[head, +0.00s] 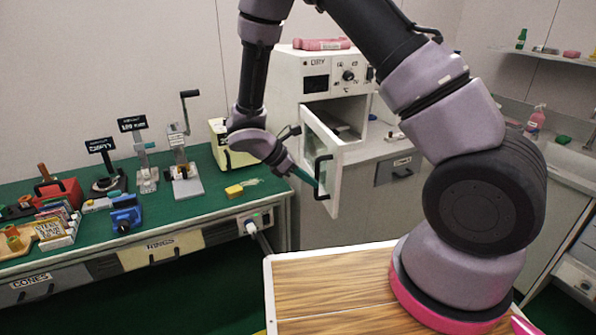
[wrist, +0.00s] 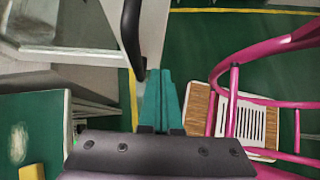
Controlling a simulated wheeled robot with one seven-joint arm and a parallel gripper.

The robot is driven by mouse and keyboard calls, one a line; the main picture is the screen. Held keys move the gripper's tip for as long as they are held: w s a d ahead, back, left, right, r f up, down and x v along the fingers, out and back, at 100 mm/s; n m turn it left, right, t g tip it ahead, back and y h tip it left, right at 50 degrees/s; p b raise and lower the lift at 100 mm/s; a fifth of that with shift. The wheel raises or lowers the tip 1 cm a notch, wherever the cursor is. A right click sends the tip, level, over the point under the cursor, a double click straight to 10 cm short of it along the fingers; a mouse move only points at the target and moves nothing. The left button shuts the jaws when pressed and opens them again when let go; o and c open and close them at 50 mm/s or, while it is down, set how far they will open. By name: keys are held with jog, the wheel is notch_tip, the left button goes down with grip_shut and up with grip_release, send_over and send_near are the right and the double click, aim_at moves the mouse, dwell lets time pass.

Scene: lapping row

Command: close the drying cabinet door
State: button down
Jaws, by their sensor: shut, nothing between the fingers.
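The drying cabinet (head: 312,77) is a white box labelled DRY, with a small display and a knob, on the back counter. Its door (head: 335,192) stands open, swung out toward me, with a window and a black handle (head: 322,177). A shelf shows inside the opening. My gripper (head: 308,179) has teal fingers, shut and empty, with the tips close beside the handle. In the wrist view the shut fingers (wrist: 160,98) point just right of the lower end of the black handle (wrist: 132,35). I cannot tell whether they touch it.
A green bench (head: 215,205) to the left holds lapping tools, a yellow block (head: 234,191) and a yellow box (head: 222,142). A grey counter (head: 378,152) runs right of the cabinet. Pink items (head: 322,44) lie on top of the cabinet. Green floor shows below the door.

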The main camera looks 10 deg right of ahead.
aim_at(335, 186)
jog(key=shift+w+d+f, duration=0.15)
jog(key=shift+d+f, duration=0.05)
jog(key=shift+d, duration=1)
jog(key=shift+w+d+f, duration=0.15)
jog(key=shift+d, duration=1)
jog(key=shift+d, duration=0.1)
